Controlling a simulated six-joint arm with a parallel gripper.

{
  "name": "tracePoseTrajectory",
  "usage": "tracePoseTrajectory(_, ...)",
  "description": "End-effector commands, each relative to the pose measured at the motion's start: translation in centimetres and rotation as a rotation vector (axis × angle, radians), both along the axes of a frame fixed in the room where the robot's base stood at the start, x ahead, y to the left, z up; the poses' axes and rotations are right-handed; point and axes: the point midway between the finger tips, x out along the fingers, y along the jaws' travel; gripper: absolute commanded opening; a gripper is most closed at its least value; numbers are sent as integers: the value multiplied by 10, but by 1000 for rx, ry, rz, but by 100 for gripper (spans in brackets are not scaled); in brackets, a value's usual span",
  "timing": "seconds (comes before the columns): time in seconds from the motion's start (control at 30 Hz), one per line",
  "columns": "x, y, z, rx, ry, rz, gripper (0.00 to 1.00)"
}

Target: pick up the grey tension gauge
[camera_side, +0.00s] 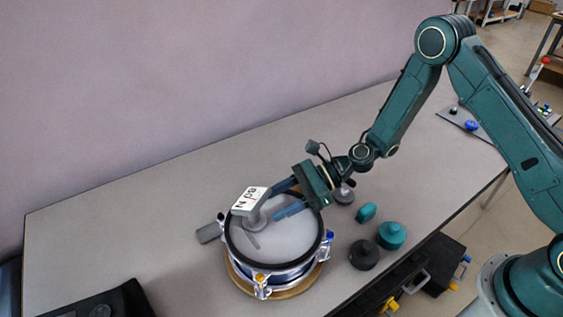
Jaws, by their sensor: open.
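The grey tension gauge (256,216) stands on the pale mesh of a round, drum-like frame (229,244). A white label with dark characters, partly unclear, is on its tilted top. My gripper (275,202) is open, just to the right of the gauge. Its two blue fingers reach left over the frame, one near the gauge's upper right and one lower down. They look empty. I cannot tell whether a finger touches the gauge.
A grey block (209,233) lies left of the frame. To the right are a grey round piece (344,194), a teal disc (366,212), a teal knob (391,236) and a black knob (363,256). Coloured clamps ring the frame. The table's (120,230) left part is mostly clear.

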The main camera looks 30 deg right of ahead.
Motion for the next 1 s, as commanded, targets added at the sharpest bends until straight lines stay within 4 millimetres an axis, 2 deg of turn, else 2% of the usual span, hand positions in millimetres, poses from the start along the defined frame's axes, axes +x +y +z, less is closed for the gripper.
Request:
tracePoseTrajectory(0.23,2,7,-5,0,0,1,50)
tracePoseTrajectory(0.6,14,40,-23,0,-1,2,50)
tracePoseTrajectory(1.0,15,43,-25,0,0,0,50)
